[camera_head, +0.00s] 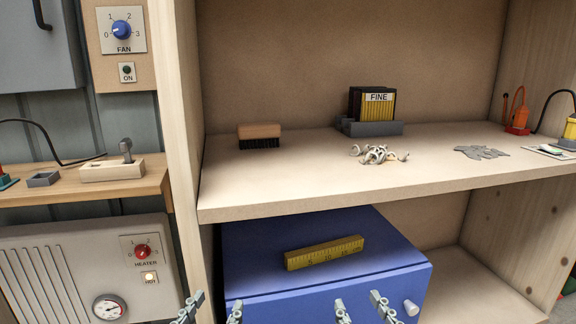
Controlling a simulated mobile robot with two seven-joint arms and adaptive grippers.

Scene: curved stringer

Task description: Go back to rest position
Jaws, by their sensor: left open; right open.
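My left gripper (212,309) shows at the bottom edge of the head view, its two fingertips apart with nothing between them. It is in front of the left edge of the blue box (325,250). My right gripper (362,308) is also at the bottom edge, its fingertips apart and empty, in front of the box's front face. Only the fingertips of both grippers show; the rest of both arms is out of the picture.
A yellow ruler (324,252) lies on the blue box. A heater (60,275) stands at left. The shelf's front is clear.

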